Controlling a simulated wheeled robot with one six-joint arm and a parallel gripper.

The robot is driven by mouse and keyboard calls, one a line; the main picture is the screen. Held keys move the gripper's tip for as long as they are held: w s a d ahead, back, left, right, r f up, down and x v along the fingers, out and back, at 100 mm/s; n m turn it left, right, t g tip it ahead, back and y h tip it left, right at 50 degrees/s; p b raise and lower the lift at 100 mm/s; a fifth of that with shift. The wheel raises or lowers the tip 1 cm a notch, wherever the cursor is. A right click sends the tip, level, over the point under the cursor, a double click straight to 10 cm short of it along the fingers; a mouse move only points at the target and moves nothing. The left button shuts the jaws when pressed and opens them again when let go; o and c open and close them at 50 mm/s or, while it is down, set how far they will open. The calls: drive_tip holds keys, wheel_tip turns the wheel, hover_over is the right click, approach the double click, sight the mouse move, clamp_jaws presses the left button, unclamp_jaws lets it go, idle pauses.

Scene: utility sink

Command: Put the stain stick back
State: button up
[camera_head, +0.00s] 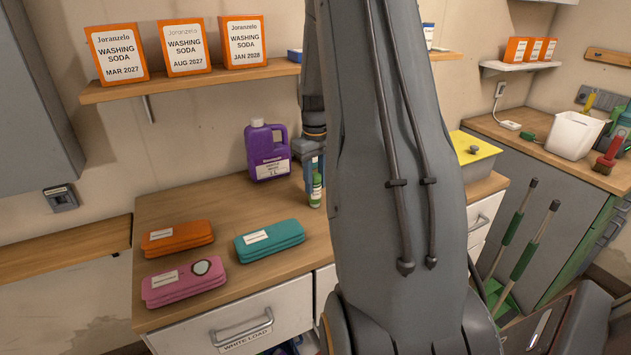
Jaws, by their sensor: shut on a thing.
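A slim green stick (316,190) with a pale upper end and a label stands upright over the wooden counter, right of the purple jug; I take it to be the stain stick. My gripper (314,172) is shut on its upper part. My large grey arm hides much of the gripper and the area behind it. I cannot tell whether the stick's lower end touches the counter. Three zipped pouches lie on the counter: orange (177,238), teal (269,240) and pink (184,283).
A purple jug (267,152) stands at the counter's back. Three orange washing soda boxes (184,47) line the shelf (190,84) above. A yellow-lidded grey box (476,153) stands right of my arm. The counter (225,215) has clear wood between jug and pouches.

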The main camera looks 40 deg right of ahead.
drive_tip(key=o, duration=1)
drive_tip(key=shift+f, duration=0.15)
drive_tip(key=shift+o, duration=0.2)
wheel_tip(320, 180, up, 12)
drive_tip(key=b, duration=0.3)
drive_tip(key=s+a+f, duration=0.2)
drive_tip(key=a+f, duration=0.1)
drive_tip(key=a, duration=0.7)
drive_tip(key=s+a+f, duration=0.3)
drive_tip(key=a, duration=0.8)
drive_tip(key=s+a+f+t, duration=0.1)
drive_tip(key=s+a+f, duration=0.4)
drive_tip(key=s+a, duration=0.6)
drive_tip(key=shift+a, duration=0.25)
